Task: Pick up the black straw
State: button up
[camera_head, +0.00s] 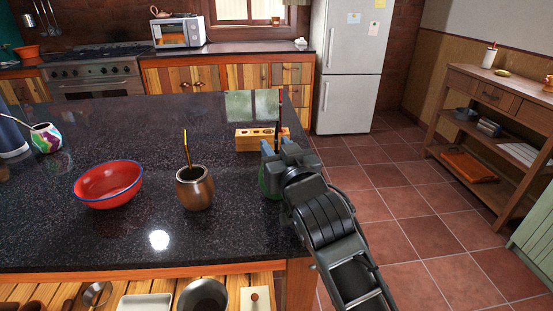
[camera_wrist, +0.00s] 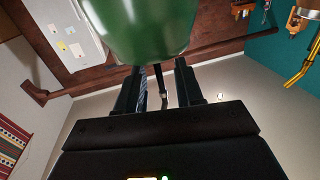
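A green cup (camera_wrist: 138,30) fills the top of the wrist view, and in the head view it is mostly hidden behind my gripper. The black straw (camera_wrist: 159,82) runs from the green cup into the gap between my fingers. In the head view a thin dark upright line (camera_head: 279,112) rises above my gripper and looks like this straw. My gripper (camera_wrist: 157,88) is open, with a finger on each side of the straw and visible gaps. In the head view my gripper (camera_head: 273,149) is at the counter's right end.
A wooden holder (camera_head: 247,143) stands just behind my gripper on the dark counter (camera_head: 120,240). To the left are a brown gourd (camera_head: 194,191) with a gold straw (camera_head: 187,148), a red bowl (camera_head: 108,187) and a colourful cup (camera_head: 46,138). Floor lies open to the right.

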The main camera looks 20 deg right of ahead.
jog(key=shift+w+d, duration=0.1)
jog(key=shift+w, duration=1.05)
grip_shut()
